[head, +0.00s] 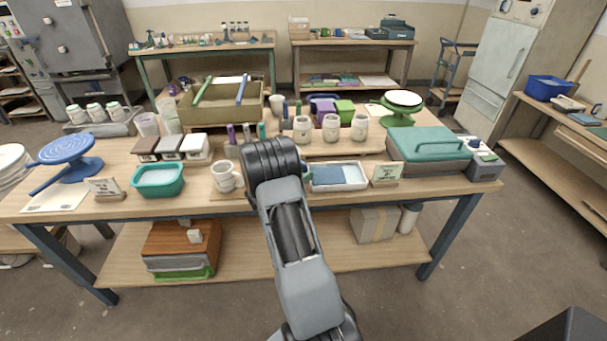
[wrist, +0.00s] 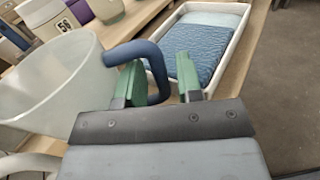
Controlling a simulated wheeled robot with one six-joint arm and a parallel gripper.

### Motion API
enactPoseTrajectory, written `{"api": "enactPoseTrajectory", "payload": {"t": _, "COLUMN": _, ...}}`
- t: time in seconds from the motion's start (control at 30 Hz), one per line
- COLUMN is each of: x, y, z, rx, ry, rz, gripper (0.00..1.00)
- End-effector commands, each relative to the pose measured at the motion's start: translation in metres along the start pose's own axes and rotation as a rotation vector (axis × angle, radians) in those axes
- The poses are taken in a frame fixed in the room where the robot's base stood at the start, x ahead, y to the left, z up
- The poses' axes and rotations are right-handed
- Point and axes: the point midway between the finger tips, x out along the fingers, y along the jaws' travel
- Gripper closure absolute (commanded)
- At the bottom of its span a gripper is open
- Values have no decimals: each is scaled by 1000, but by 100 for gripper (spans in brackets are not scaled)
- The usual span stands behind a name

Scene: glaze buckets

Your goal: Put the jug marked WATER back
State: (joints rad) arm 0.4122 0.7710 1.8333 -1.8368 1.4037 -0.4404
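A translucent jug (wrist: 45,80) with a dark blue handle (wrist: 150,57) fills the left of the wrist view. No marking on it can be read. My gripper (wrist: 161,78) has its two green-tipped fingers apart at the handle. The bent part of the handle shows between them, close to the left finger, with a gap towards the right finger, and part of it is hidden behind the left finger. In the head view my arm covers the fingers and most of the jug. The work table (head: 75,205) stands under them.
A white tray with blue contents (head: 340,177) lies just right of my gripper and also shows in the wrist view (wrist: 243,47). A white mug (head: 224,177) stands close on the left, beside a teal tub (head: 158,181). Several labelled jars (head: 330,127) stand behind. Small signs (head: 387,174) stand near the front edge.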

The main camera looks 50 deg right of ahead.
Motion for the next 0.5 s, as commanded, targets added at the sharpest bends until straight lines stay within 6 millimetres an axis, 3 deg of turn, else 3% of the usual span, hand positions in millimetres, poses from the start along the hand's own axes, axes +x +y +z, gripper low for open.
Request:
{"api": "enactPoseTrajectory", "payload": {"t": 0.37, "x": 0, "y": 0, "z": 5, "rx": 0, "ry": 0, "rz": 0, "gripper": 61}}
{"api": "enactPoseTrajectory", "payload": {"t": 0.5, "x": -18, "y": 1, "z": 3, "rx": 0, "ry": 0, "rz": 4, "gripper": 61}}
